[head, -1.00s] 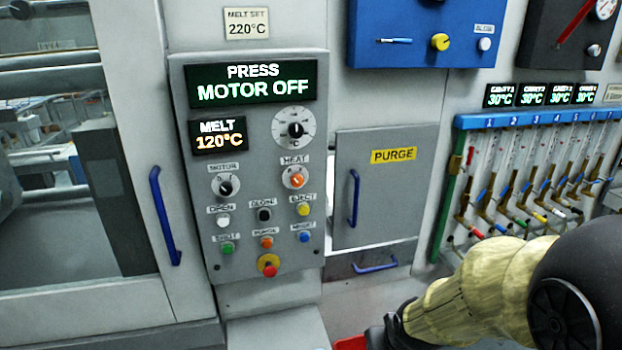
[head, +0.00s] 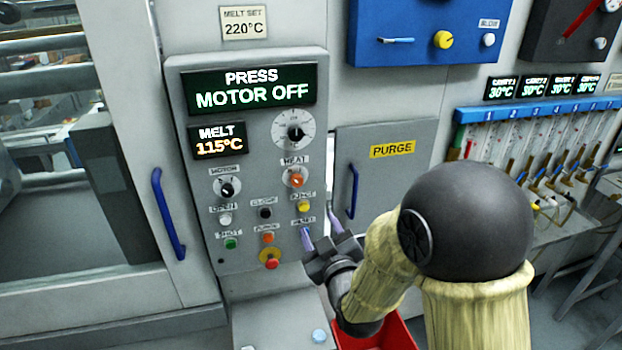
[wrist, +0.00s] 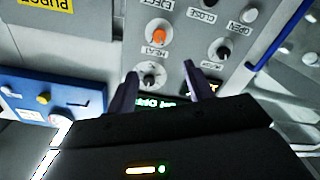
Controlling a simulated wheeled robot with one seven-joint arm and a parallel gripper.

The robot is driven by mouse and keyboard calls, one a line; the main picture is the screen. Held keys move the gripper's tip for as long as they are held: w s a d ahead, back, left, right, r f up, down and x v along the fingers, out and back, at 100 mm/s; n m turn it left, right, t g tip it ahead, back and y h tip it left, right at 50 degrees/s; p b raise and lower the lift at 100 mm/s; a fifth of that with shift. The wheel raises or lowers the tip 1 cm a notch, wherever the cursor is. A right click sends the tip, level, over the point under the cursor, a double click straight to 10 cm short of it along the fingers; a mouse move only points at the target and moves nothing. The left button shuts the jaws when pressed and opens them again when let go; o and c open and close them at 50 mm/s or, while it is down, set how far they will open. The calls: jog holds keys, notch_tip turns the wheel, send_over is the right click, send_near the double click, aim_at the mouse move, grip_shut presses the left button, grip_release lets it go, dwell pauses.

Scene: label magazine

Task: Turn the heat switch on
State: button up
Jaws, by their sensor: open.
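The heat switch (head: 296,180) is an orange rotary knob on a pale round dial, under a HEAT label on the grey control panel. It also shows near the top middle of the wrist view (wrist: 157,36), where the panel appears upside down. My gripper (head: 321,230) is open and empty, its two fingers pointing at the panel's lower right side. In the head view it is below and slightly right of the heat switch, apart from it. In the wrist view the fingers (wrist: 161,82) are spread, with the switch beyond them. The melt display (head: 219,140) reads 115°C.
The motor knob (head: 227,188) is left of the heat switch, and a larger dial (head: 295,131) is above it. Several push buttons and a red stop button (head: 270,259) sit below. A purge door (head: 385,185) is to the right. A red bin (head: 398,334) stands below my arm.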

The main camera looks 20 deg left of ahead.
aim_at(298, 183)
jog(key=p+x, duration=0.8)
jog(key=x, duration=0.8)
jog(key=shift+w+a+r, duration=0.1)
jog(key=shift+w, duration=0.1)
jog(key=shift+w+a, duration=0.2)
jog(key=shift+w, duration=0.2)
jog(key=c, duration=1)
